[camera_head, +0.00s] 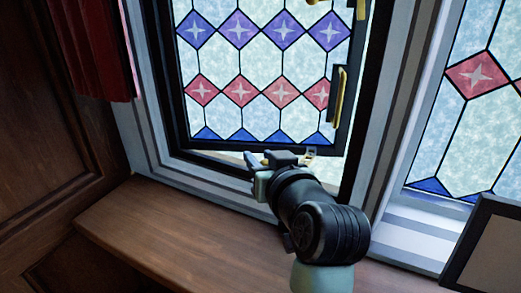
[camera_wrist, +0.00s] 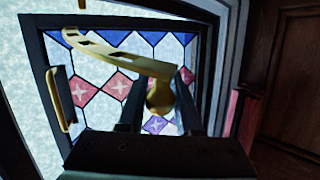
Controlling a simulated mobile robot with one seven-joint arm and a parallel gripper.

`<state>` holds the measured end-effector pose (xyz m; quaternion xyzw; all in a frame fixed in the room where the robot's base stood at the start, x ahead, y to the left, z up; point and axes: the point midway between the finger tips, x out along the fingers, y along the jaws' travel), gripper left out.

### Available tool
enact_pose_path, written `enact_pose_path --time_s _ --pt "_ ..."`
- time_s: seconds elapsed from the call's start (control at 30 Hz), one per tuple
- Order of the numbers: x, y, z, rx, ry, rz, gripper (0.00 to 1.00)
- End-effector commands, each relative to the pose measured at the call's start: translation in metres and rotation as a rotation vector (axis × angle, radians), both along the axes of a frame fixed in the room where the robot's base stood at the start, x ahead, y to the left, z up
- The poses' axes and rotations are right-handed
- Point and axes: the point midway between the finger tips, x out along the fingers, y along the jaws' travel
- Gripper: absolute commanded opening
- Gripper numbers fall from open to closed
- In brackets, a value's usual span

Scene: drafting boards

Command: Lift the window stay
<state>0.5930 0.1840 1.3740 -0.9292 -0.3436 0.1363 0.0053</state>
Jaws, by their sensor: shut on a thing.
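The window stay (camera_wrist: 112,50) is a brass bar with slots along it and a rounded knob at its near end. In the wrist view it runs from the upper left to between my gripper's fingers (camera_wrist: 159,82), which are shut on its knob end. In the head view my gripper (camera_head: 280,160) is at the bottom of the casement window (camera_head: 262,146), and only a small brass piece of the stay (camera_head: 311,153) shows beside it. The gripper hides the rest there. The stay's far end is by the casement's dark bottom frame.
The casement has leaded coloured glass and stands ajar. A brass handle (camera_head: 337,96) is on its right side. A wooden sill (camera_head: 150,222) lies below. A red curtain (camera_head: 100,45) hangs at left. A dark-framed board (camera_head: 490,250) stands at lower right.

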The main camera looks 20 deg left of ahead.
Motion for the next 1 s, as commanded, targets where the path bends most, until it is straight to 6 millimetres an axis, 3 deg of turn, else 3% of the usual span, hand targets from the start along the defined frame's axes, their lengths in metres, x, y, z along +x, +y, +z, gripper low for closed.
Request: enact_pose_path --time_s 0.03,0.23,0.77,0.8,0.93,1.0 --pt "0.002 0.0 0.013 -0.007 0.018 -0.002 0.0" --pt "0.009 0.003 0.026 -0.031 0.092 -0.001 0.0" --pt "0.014 0.004 0.028 -0.047 0.142 -0.002 0.0" --pt "0.014 0.004 0.028 -0.047 0.142 -0.002 0.35" --pt "0.014 0.004 0.028 -0.047 0.142 -0.001 0.59" --pt "0.014 0.004 0.028 -0.047 0.142 -0.001 0.63"
